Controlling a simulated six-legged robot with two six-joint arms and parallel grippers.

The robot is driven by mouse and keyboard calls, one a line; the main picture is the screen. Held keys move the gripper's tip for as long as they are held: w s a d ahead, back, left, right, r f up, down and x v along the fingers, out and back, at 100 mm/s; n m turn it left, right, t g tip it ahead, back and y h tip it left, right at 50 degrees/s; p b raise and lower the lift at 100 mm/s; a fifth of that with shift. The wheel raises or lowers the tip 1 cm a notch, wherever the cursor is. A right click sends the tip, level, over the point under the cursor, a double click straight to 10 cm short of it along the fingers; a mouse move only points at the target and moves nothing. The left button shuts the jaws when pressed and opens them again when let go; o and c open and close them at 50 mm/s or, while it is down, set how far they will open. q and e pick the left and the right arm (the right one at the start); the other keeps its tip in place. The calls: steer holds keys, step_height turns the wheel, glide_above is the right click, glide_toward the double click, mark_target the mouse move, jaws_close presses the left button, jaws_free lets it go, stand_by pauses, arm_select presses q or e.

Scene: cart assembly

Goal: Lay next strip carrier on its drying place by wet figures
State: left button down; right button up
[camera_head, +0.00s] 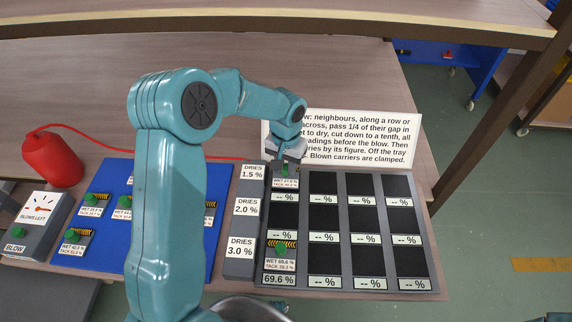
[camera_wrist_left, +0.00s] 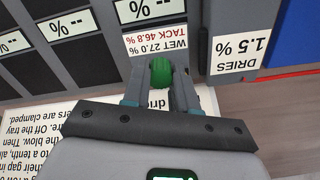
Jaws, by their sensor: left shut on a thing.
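My left gripper (camera_head: 288,160) is shut on the green knob (camera_wrist_left: 161,72) of a strip carrier. The carrier's label (camera_wrist_left: 157,42) reads WET 27.0 %, TACK 46.8 %. The carrier is at the top-left cell of the dark drying tray (camera_head: 433,285), beside the DRIES 1.5 % sign (camera_head: 253,172). I cannot tell whether it touches the tray. Another carrier (camera_head: 280,252), WET 69.6 %, sits in the bottom-left cell, whose readout shows 69.6 %. Several carriers, one of them at the lower left (camera_head: 75,240), lie on the blue tray (camera_head: 110,259), partly hidden by my arm. My right gripper is not in view.
The other visible readouts show "-- %". An instruction board (camera_head: 365,140) stands behind the drying tray. A red bottle (camera_head: 52,160) with a red hose and a BLOW box (camera_head: 38,226) with a dial stand at left. A wooden shelf (camera_head: 300,18) spans the back.

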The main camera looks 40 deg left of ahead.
arm_select(q)
steer(key=shift+f+b, duration=0.5)
steer(key=shift+f, duration=0.15)
steer(key=c, duration=0.8)
jaws_free()
step_height(320, 180, up, 12)
steer(key=p, duration=0.1)
steer(key=shift+s, duration=0.1)
